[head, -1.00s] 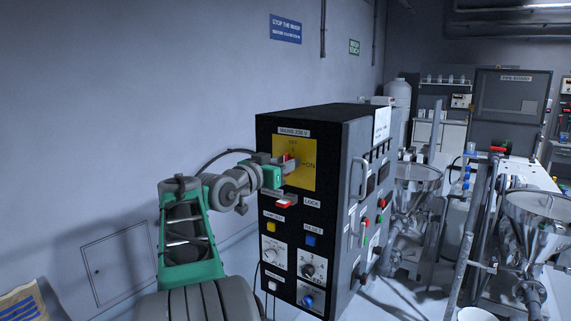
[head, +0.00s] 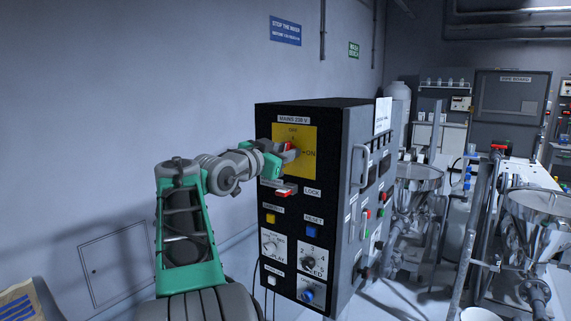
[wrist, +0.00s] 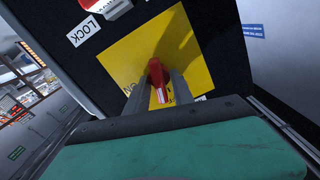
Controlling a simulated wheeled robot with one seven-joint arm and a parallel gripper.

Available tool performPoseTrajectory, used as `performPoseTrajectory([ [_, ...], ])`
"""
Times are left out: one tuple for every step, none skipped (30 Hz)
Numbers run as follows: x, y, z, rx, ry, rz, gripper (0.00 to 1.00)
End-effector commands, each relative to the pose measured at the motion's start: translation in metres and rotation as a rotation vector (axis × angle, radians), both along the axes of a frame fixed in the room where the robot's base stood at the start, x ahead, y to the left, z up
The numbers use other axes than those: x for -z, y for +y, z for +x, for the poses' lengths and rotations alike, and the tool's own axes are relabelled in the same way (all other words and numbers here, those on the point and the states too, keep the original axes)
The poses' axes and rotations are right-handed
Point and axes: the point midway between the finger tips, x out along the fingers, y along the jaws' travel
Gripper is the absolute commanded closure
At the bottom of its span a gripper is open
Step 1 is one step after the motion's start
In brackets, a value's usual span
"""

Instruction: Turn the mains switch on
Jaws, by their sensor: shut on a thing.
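The mains switch is a red handle (head: 289,147) on a yellow plate (head: 309,168), with OFF at the top and ON at the right, on the black cabinet front. The handle (wrist: 155,73) also shows in the wrist view, between the two grey fingers of my gripper (wrist: 158,90). My gripper (head: 281,158) is shut on the handle and hides part of it in the head view. I cannot tell its exact angle. A red and white lock piece (head: 287,190) sits below the plate, beside the LOCK label (head: 312,191).
Below the switch are a yellow button (head: 270,218), a blue reset button (head: 312,233) and several knobs. A grey door handle (head: 363,166) juts from the cabinet's right face. A bare wall (head: 120,120) is at the left. Metal hoppers (head: 540,205) stand at the right.

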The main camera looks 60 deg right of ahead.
Motion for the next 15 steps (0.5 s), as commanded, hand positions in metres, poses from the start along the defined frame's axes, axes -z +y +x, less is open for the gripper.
performPoseTrajectory([
  [0.0073, 0.0001, -0.0002, 0.0, -0.045, -0.01, 1.0],
  [0.0077, 0.0001, -0.0003, 0.0, -0.072, -0.014, 1.0],
  [0.0074, 0.0002, -0.0005, 0.0, -0.109, -0.02, 1.0],
  [0.0072, 0.0002, -0.0007, 0.0, -0.139, -0.024, 1.0],
  [0.007, 0.0004, -0.001, -0.001, -0.166, -0.03, 1.0],
  [0.0069, 0.0003, -0.0011, 0.0, -0.204, -0.035, 1.0],
  [0.007, 0.0003, -0.0013, 0.0, -0.233, -0.039, 1.0],
  [0.0067, 0.0003, -0.0014, 0.0, -0.26, -0.044, 1.0],
  [0.0069, 0.0002, -0.0014, 0.0, -0.297, -0.049, 1.0],
  [0.0067, 0.0003, -0.0016, 0.0, -0.327, -0.054, 1.0],
  [0.007, 0.0002, -0.0016, -0.001, -0.353, -0.057, 1.0],
  [0.0066, 0.0003, -0.0018, -0.001, -0.391, -0.063, 1.0],
  [0.0066, 0.0003, -0.002, -0.001, -0.42, -0.068, 1.0],
  [0.0062, 0.0004, -0.0023, -0.001, -0.448, -0.074, 1.0],
  [0.0065, 0.0004, -0.0023, -0.001, -0.485, -0.078, 1.0],
])
